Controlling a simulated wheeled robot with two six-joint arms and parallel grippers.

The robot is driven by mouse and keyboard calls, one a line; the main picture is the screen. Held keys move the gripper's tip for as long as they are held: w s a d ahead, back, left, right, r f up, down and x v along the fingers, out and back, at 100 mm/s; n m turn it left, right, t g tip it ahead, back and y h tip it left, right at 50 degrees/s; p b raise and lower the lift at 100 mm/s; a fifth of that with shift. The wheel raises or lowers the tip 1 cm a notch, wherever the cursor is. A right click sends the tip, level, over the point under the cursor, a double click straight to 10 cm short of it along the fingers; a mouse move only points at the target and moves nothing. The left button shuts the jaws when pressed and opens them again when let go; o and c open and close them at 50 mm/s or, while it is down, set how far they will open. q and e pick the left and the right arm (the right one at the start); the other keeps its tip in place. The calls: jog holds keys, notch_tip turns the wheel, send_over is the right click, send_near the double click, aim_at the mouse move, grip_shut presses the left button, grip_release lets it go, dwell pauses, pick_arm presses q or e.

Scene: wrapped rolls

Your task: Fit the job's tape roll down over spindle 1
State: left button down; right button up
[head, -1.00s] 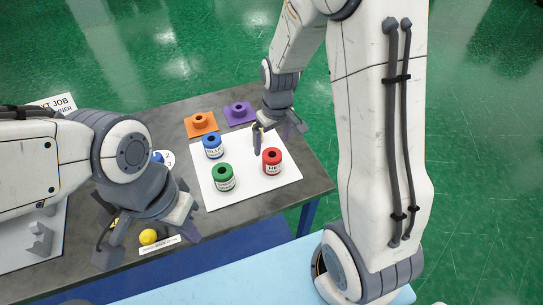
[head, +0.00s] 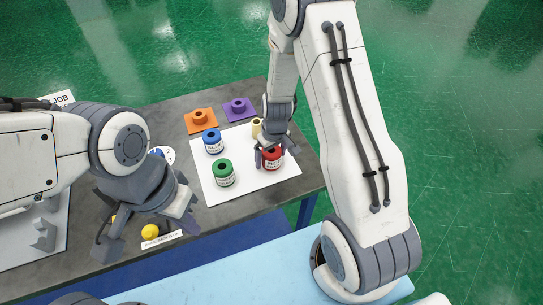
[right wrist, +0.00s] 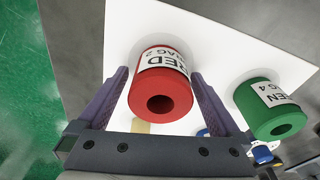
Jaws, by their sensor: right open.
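The red roll (head: 271,160) stands on the white sheet (head: 235,191), partly hidden by my right gripper (head: 276,156). In the right wrist view the red roll (right wrist: 162,88) sits between the two open fingers of my right gripper (right wrist: 160,76), with a gap on each side. Its label reads RED. A green roll (head: 222,173), a blue roll (head: 212,141) and a partly hidden cream roll (head: 257,127) stand on the same sheet. I cannot tell which thing is spindle 1.
An orange block (head: 201,121) and a purple block (head: 239,109), each with a raised hub, lie behind the sheet.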

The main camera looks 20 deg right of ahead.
jog(key=c, duration=1.5)
jog(key=shift+c, duration=0.3)
jog(key=shift+r, duration=0.15)
